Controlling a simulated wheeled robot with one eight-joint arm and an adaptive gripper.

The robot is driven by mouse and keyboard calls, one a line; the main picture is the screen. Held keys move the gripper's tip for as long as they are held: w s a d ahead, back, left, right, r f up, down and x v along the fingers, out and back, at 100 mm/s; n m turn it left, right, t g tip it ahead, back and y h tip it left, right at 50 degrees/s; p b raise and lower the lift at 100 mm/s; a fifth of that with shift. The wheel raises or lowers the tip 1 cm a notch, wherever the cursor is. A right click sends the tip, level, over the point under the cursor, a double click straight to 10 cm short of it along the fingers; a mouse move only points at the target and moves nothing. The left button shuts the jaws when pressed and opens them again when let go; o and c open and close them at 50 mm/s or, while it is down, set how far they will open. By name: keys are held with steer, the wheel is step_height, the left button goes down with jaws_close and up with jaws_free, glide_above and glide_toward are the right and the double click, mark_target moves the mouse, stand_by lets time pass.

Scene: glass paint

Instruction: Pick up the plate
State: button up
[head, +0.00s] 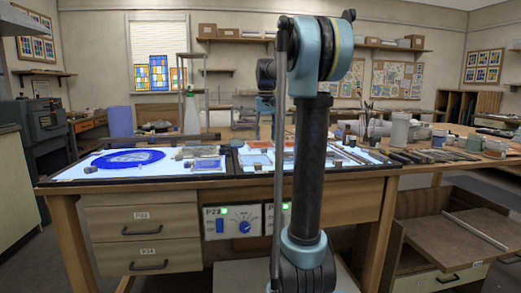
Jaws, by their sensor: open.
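A blue round plate (128,159) with a pale patterned middle lies flat on the lit white top of the workbench, at its left. My arm stands upright in the centre of the head view. Its far end hangs behind the upright link, above the back of the bench, with my gripper (260,132) small and dark at its lower tip. My gripper is open, to the right of the plate and clear of it. The fingers are hard to make out, and part of the arm's far end is hidden.
Blue glass pieces (207,164) and small dark blocks lie near the plate. Tools and a jar (400,130) crowd the bench's right side. A spray bottle (191,112) stands behind.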

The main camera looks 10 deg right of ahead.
mark_target(264, 149)
steer(key=shift+s+a+f, duration=0.1)
steer(key=shift+a+f, duration=0.05)
steer(key=shift+f, duration=1.3)
steer(key=shift+a+f, duration=0.15)
steer(key=shift+f, duration=1.25)
jaws_close()
